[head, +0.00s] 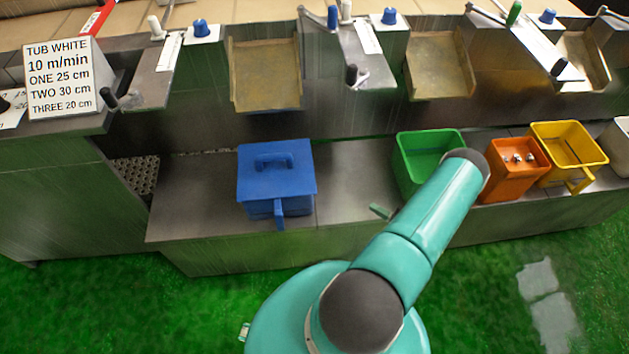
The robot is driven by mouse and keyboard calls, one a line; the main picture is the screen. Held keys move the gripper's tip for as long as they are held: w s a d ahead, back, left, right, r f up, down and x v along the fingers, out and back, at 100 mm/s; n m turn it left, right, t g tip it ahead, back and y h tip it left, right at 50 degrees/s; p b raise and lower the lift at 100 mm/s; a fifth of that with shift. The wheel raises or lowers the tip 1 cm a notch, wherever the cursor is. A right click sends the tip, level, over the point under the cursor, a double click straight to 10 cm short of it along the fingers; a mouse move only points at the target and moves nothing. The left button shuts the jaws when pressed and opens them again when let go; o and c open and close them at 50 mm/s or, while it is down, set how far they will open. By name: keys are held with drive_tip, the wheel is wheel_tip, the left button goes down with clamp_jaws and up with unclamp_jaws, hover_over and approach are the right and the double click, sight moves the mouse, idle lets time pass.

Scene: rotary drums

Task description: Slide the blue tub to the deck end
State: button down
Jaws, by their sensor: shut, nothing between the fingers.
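The blue tub (278,182) stands upright on the grey metal deck (195,205), toward its left part. A blue lid with a raised grip covers it, and a blue handle sticks out of its front. Bare deck lies between the tub and the deck's left end. My teal arm reaches up from the bottom to the right of the tub, apart from it. My gripper does not show; the arm's far part is hidden behind its own bend.
An open green tub (405,165), an orange tub (510,185) holding small shiny pieces, and a yellow tub (575,165) stand farther right. A perforated grille (138,177) adjoins the left end. Chutes (265,75) overhang behind. A sign (60,78) reads "TUB WHITE".

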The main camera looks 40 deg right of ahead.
drive_tip(key=shift+f+h, duration=0.3)
drive_tip(key=shift+f, duration=0.2)
drive_tip(key=w+a, duration=0.1)
drive_tip(key=w, duration=0.5)
drive_tip(key=w+a, duration=0.1)
drive_tip(key=w, duration=0.6)
drive_tip(key=w+a, duration=0.2)
drive_tip(key=w, duration=0.4)
drive_tip(key=shift+w, duration=0.2)
drive_tip(key=shift+w+a, duration=0.3)
drive_tip(key=shift+a, duration=0.25)
drive_tip(key=shift+w+a, duration=0.3)
drive_tip(key=shift+a, duration=0.25)
drive_tip(key=shift+w+a, duration=0.35)
drive_tip(key=shift+a, duration=0.15)
